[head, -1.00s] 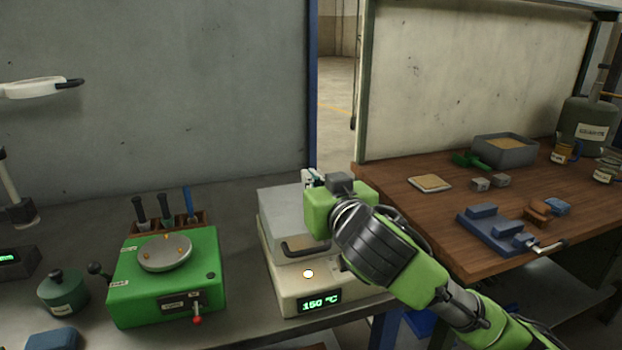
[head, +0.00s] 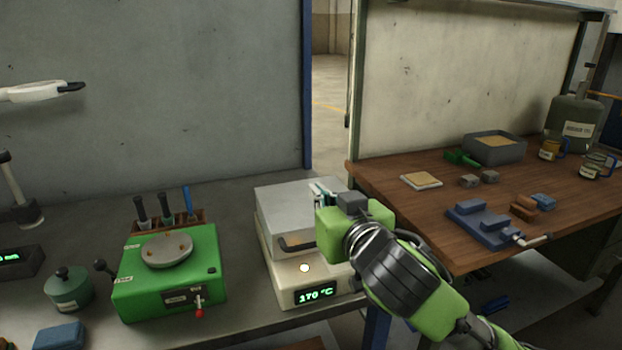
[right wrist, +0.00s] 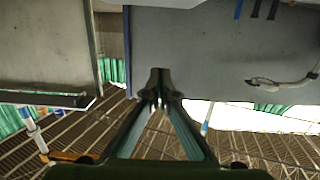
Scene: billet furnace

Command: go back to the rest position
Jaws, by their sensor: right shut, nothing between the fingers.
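My right gripper (head: 322,192) is in front of the furnace (head: 292,272), a cream box with a grey upper part, and hides part of its right side. In the right wrist view its fingers (right wrist: 159,90) meet at the tips with nothing between them. The furnace's green display (head: 315,294) reads 170 °C, and a dark handle (head: 296,245) shows on its front. My left gripper is not in view.
A green machine (head: 172,275) with a round plate stands left of the furnace. Tools stand in a rack (head: 185,218) behind it. A wooden bench (head: 380,178) at right carries a blue vise (head: 478,222) and a grey sand tray (head: 492,160).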

